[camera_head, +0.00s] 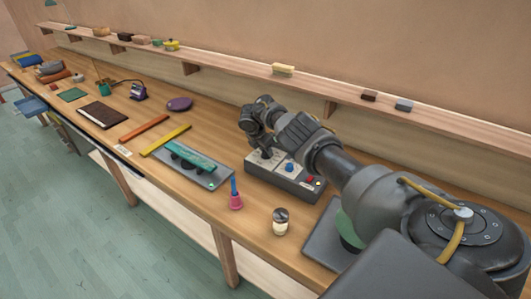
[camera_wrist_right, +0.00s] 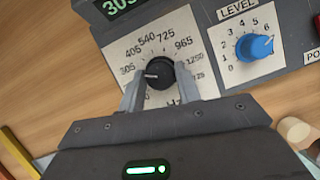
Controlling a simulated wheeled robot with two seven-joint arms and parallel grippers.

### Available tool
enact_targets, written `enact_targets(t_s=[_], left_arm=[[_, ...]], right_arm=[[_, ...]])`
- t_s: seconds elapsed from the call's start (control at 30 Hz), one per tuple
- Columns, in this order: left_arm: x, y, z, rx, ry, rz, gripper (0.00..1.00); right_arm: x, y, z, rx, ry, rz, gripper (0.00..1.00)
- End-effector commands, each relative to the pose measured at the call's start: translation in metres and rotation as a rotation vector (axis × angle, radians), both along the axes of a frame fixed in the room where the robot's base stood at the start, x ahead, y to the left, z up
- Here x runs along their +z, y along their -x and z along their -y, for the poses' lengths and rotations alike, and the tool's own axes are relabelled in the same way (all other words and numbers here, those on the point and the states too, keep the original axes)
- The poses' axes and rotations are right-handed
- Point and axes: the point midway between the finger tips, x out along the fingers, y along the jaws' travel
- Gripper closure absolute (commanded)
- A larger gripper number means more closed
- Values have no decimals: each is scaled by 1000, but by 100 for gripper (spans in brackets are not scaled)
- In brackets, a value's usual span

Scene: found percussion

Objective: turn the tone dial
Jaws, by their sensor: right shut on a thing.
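The tone dial (camera_wrist_right: 160,72) is a black knob on a white plate marked with numbers from about 305 to 1250 and above. In the right wrist view its white pointer line points left, a little below the 305 mark. My right gripper (camera_wrist_right: 162,88) is shut on the knob, one finger on each side. In the head view, my right gripper (camera_head: 264,150) reaches down onto the left part of the grey control box (camera_head: 283,187) and hides the dial. A green display (camera_wrist_right: 122,5) is partly cut off at the top. My left gripper is not in view.
A shelf (camera_head: 235,70) runs along the wall.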

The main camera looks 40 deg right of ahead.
Motion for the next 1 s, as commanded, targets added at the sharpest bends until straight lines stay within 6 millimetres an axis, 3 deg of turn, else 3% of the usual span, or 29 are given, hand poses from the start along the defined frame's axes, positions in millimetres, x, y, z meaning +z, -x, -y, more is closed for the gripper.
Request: enact_targets(t_s=[0.63,0.67,0.8,1.0], left_arm=[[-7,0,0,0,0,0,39],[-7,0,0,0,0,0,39],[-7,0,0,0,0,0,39],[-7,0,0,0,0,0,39]], right_arm=[[0,-1,-1,-58,-1,0,90],[0,-1,-1,-58,-1,0,63],[0,0,0,-58,-1,0,45],[0,0,0,-58,0,0,45]])
